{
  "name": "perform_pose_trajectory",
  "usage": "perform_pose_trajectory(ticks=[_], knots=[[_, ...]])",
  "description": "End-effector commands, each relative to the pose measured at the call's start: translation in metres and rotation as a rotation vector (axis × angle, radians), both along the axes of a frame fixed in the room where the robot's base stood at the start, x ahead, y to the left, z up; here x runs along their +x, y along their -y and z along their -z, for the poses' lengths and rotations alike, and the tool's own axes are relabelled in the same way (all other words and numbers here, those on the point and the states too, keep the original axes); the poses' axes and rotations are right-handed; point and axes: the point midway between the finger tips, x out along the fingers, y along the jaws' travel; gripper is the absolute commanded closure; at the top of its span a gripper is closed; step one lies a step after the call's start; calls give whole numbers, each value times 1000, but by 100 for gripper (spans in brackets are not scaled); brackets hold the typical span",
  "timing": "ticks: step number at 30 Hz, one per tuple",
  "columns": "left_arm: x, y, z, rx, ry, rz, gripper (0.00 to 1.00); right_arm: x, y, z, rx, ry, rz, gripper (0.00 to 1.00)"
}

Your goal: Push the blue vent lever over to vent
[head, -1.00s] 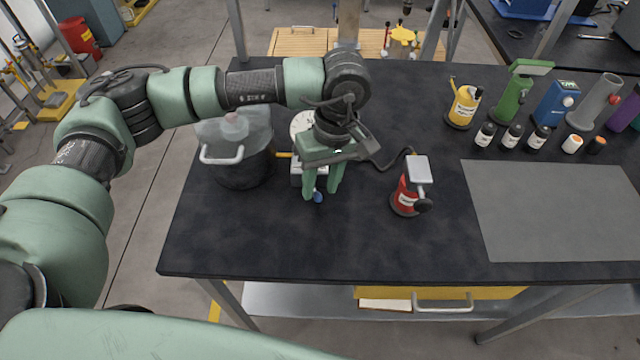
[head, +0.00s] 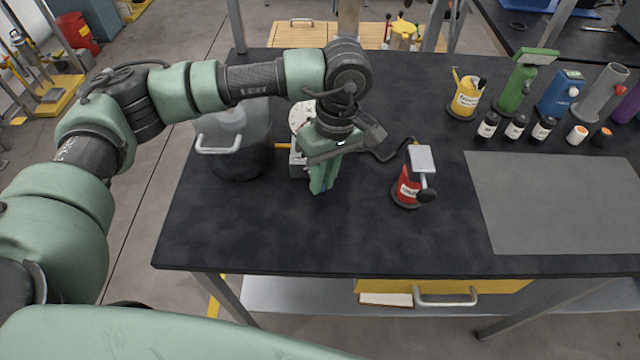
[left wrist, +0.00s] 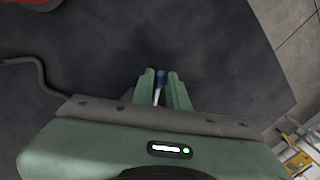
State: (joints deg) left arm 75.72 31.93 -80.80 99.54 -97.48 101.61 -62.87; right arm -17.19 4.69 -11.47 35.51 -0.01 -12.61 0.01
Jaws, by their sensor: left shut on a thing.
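The blue vent lever (left wrist: 160,76) shows in the left wrist view as a blue tip on a pale stem, between the two green fingers. In the head view only a little blue (head: 325,186) shows at the fingertips. My left gripper (head: 320,190) points down in front of the grey valve box (head: 297,163) and is shut on the lever; its fingers also show in the left wrist view (left wrist: 163,75). A white round dial (head: 301,114) stands behind the gripper, partly hidden by it. The gripper hides most of the box and the lever's base. My right gripper is not in view.
A dark pot (head: 240,163) with a pale handle stands close on the left. Several bottles and coloured tools stand at the back right, behind a grey mat (head: 560,205). The table front is clear.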

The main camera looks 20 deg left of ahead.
Motion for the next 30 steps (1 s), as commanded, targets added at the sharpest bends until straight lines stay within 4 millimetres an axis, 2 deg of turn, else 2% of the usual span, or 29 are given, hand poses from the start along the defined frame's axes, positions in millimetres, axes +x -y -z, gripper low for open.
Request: perform_pose_trajectory(ticks=[1, 2, 12, 13, 15, 25, 30], knots=[[2, 1, 4, -1, 5, -27, 100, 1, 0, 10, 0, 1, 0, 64], [3, 2, 4, -1, 5, -40, 100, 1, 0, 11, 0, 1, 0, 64], [3, 2, -1, -2, 2, -63, 100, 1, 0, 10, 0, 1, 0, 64], [3, 2, -1, -2, 2, -63, 77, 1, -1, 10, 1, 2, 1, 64], [3, 2, -1, -2, 2, -63, 63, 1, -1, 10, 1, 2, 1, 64], [3, 2, -2, -1, 3, -62, 63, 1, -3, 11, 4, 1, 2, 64], [7, 5, -22, -2, 6, -62, 63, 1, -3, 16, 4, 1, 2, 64]])
